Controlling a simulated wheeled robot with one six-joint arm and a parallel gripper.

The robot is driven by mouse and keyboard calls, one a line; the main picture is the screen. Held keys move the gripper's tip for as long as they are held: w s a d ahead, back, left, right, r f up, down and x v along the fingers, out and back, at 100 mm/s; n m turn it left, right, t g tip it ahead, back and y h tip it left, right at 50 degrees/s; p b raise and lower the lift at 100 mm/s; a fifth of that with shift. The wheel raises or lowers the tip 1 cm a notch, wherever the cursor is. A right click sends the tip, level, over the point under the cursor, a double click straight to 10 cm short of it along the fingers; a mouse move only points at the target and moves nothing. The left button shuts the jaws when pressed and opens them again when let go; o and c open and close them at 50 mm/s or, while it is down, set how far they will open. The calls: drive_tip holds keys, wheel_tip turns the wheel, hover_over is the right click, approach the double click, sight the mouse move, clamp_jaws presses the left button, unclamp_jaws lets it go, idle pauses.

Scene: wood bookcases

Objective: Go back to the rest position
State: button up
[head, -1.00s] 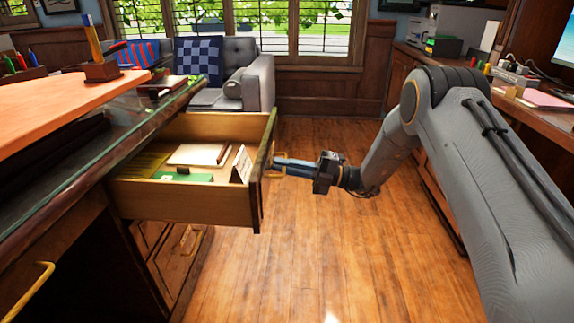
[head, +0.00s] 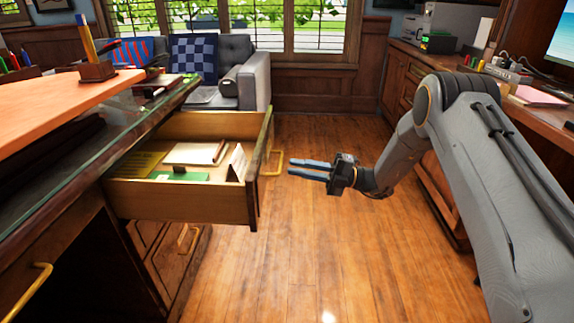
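My gripper (head: 300,168) is in the middle of the head view, with two blue-grey fingers pointing left and a gap between them. Nothing is between the fingers. The fingertips are a little to the right of the brass handle (head: 274,163) on the front of the open desk drawer (head: 185,203), apart from it. The drawer is pulled out and holds a notepad, a green item (head: 180,176) and a small white card (head: 237,160). My arm comes in from the right side of the view.
The desk (head: 150,112) with its glass edge stands on the left. A side counter (head: 545,113) with a monitor runs along the right. A grey sofa (head: 255,80) is at the back under the windows. The wood floor (head: 320,240) between desk and counter is clear.

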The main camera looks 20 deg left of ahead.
drive_tip(key=shift+v, duration=1.05)
